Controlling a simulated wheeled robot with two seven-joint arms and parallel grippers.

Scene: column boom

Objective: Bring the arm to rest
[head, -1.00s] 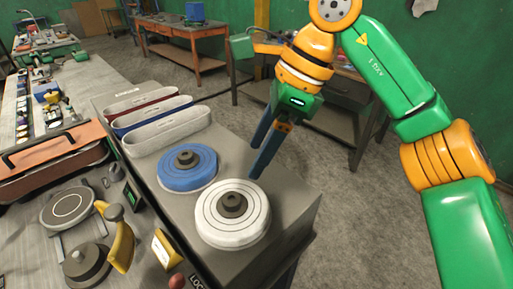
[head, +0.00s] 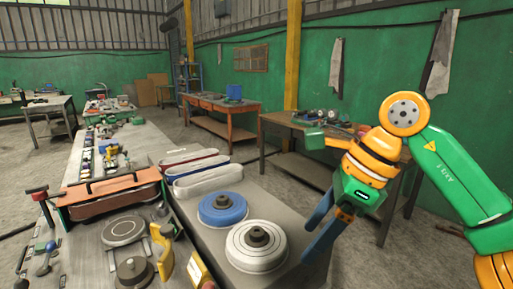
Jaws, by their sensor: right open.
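My right arm (head: 462,178), green and orange, comes in from the right. My right gripper (head: 306,246) has two blue fingers that point down and to the left. It is open, with nothing seen between the fingers. In the picture it shows just right of the white round disc (head: 257,247) on the grey bench; I see no contact with it. My left gripper is not in view.
A blue disc (head: 222,208) and several belt loops (head: 203,177) lie on the grey bench (head: 205,240). A machine with a yellow handle (head: 162,250) stands at left. An orange table (head: 222,113) and a dark workbench (head: 285,121) stand behind. Grey floor is open between.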

